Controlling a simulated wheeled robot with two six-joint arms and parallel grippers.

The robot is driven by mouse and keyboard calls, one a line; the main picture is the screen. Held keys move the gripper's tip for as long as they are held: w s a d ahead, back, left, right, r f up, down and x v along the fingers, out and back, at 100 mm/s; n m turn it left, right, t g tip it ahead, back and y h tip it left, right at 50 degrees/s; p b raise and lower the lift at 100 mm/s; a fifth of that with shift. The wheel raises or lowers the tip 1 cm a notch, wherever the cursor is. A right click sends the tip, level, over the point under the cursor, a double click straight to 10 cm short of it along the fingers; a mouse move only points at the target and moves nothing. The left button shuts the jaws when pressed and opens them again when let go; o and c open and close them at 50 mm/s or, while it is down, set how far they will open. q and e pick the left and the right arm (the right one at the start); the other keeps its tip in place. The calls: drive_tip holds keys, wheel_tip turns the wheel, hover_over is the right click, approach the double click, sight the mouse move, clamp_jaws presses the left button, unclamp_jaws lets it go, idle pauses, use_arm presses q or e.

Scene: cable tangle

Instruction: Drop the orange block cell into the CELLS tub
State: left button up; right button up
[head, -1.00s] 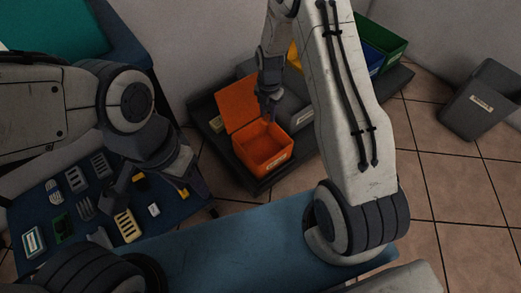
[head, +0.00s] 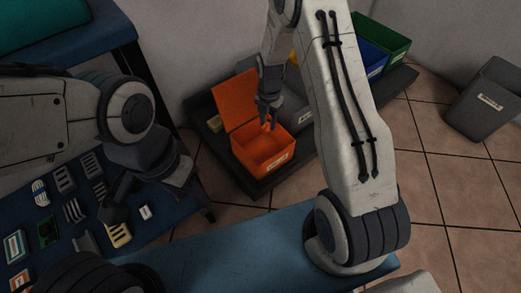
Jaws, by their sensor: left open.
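I cannot pick out the orange block cell for certain. An orange-and-white item (head: 20,280) lies at the lower left of the blue table, cut by the frame edge. An open orange tub (head: 262,150) with its lid raised stands on a dark low platform. Its label is too small to read. My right gripper (head: 268,122) points down at the tub's back edge, in front of the raised lid; its jaw opening is unclear. My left gripper (head: 116,207) is open over the left table, largely hidden behind its own wrist.
Several small parts lie on the blue table (head: 175,215), including a cream slotted piece (head: 118,235) and a white piece (head: 145,212). Blue (head: 374,57) and green (head: 390,40) tubs stand behind my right arm. A grey bin (head: 484,105) stands on the tiled floor at right.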

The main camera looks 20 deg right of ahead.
drive_tip(key=o, duration=0.4)
drive_tip(key=shift+o, duration=0.2)
drive_tip(key=shift+r, duration=0.1)
wheel_tip(320, 180, up, 10)
drive_tip(key=p, duration=0.5)
drive_tip(key=shift+r+p, duration=0.15)
drive_tip(key=shift+p, duration=0.15)
